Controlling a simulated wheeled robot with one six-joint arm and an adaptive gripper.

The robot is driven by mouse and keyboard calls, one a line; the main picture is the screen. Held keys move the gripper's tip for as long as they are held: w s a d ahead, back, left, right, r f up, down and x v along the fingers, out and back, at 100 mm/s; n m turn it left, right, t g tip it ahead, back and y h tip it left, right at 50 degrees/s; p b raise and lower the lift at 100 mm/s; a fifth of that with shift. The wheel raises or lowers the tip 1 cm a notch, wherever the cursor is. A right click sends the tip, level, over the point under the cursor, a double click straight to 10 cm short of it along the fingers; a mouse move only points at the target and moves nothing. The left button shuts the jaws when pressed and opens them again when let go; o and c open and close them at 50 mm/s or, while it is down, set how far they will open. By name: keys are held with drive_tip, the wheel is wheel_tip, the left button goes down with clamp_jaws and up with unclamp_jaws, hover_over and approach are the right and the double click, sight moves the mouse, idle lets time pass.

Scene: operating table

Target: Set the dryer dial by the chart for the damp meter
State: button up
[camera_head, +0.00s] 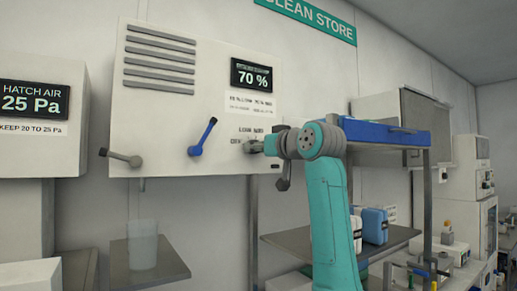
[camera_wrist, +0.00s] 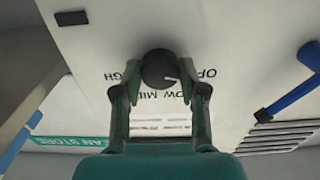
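The damp meter (camera_head: 252,76) on the white dryer panel (camera_head: 165,100) reads 70 %. A chart (camera_head: 250,104) sits below it; its lines are too small to read. My gripper (camera_wrist: 160,80) has a fingertip on each side of the dial, with a narrow gap seeming to show at each side. In the head view my gripper (camera_head: 262,147) is at the panel's lower right and hides most of the dial.
A blue lever (camera_head: 202,138) and a grey lever (camera_head: 121,158) stick out of the panel left of the dial. A hatch air display (camera_head: 33,102) reads 25 Pa. A clear beaker (camera_head: 143,244) stands on a low shelf. A blue tray (camera_head: 388,133) is at right.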

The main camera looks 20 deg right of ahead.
drive_tip(key=shift+c, duration=0.9)
drive_tip(key=shift+m, duration=0.3)
drive_tip(key=m, duration=1.9)
drive_tip(key=shift+a+r, duration=0.1)
drive_tip(key=o, duration=1.1)
